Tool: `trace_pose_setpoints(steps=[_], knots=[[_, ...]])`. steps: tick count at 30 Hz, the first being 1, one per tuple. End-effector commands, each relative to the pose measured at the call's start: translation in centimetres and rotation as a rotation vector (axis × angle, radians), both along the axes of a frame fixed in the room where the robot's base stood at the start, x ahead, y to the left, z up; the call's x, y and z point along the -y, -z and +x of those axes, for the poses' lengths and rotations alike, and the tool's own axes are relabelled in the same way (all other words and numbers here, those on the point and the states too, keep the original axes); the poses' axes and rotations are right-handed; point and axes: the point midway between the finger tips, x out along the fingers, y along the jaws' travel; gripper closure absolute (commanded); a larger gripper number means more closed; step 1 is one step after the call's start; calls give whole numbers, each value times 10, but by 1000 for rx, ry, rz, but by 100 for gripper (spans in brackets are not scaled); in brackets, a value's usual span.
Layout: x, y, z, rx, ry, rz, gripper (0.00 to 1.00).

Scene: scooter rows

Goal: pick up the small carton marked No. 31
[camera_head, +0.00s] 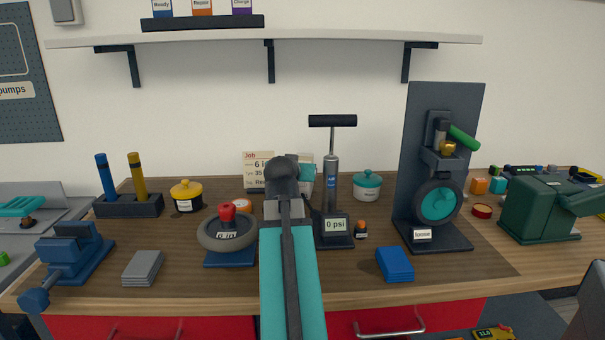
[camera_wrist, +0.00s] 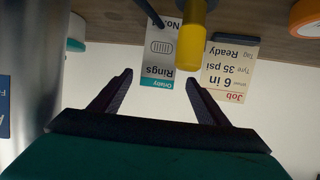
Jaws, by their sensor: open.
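A small white and teal carton (camera_wrist: 160,55) shows upside down in the wrist view, labelled "Rings", with "No." at its far end and the digits cut off or hidden. In the head view a white and teal box (camera_head: 307,170) stands at the back of the bench, partly hidden behind my arm. My gripper (camera_wrist: 159,78) is open and empty, its two fingers pointing toward the carton, which shows between and beyond the tips. I see no contact.
The job card (camera_head: 257,170) stands left of the carton. A pump with gauge (camera_head: 331,185) stands to the right, with a teal lidded pot (camera_head: 367,186) beyond. The tyre with a red knob (camera_head: 227,230) is front left. A shelf (camera_head: 330,40) runs above.

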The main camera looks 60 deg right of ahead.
Motion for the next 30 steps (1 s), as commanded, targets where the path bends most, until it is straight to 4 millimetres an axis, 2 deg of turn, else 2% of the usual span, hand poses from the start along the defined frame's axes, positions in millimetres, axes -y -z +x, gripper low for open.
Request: trace_pose_setpoints(steps=[30], knots=[[14, 0, 6, -2, 8, -3, 31]])
